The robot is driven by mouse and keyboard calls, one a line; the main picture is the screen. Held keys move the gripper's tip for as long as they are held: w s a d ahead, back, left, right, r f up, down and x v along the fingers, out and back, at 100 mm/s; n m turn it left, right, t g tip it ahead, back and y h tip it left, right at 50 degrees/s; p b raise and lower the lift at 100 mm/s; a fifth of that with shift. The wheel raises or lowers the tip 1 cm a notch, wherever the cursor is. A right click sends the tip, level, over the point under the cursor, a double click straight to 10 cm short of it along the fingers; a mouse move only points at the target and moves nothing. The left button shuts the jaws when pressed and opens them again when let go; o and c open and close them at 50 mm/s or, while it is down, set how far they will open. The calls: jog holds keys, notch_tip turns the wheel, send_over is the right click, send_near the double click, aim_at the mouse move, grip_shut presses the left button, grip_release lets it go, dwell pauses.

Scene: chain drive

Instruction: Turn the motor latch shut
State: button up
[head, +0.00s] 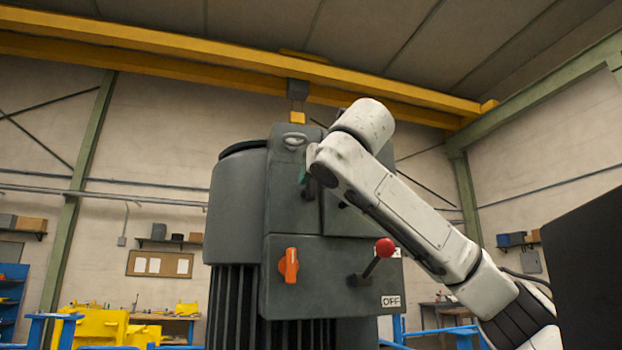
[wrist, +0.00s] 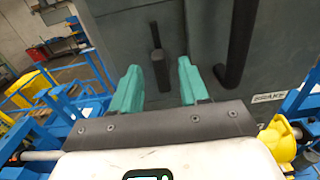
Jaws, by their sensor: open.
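A tall grey motor housing (head: 335,255) fills the middle of the head view. In the wrist view, a short black handle (wrist: 157,66), which looks like the motor latch, stands out from a grey panel (wrist: 205,30) and hangs roughly upright. My gripper (wrist: 158,88) is open, with one teal finger on each side of this handle. I see no contact between the fingers and the handle. In the head view my gripper (head: 304,177) is at the upper panel, mostly hidden by my wrist, with a bit of teal showing.
A longer black handle (wrist: 238,45) is right of the fingers, above a BRAKE label (wrist: 270,97). Blue rails (wrist: 90,75) stand around the motor.

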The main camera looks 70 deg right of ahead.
aim_at(313, 181)
jog(key=shift+p+x, duration=0.4)
jog(key=shift+x, duration=1.6)
grip_shut()
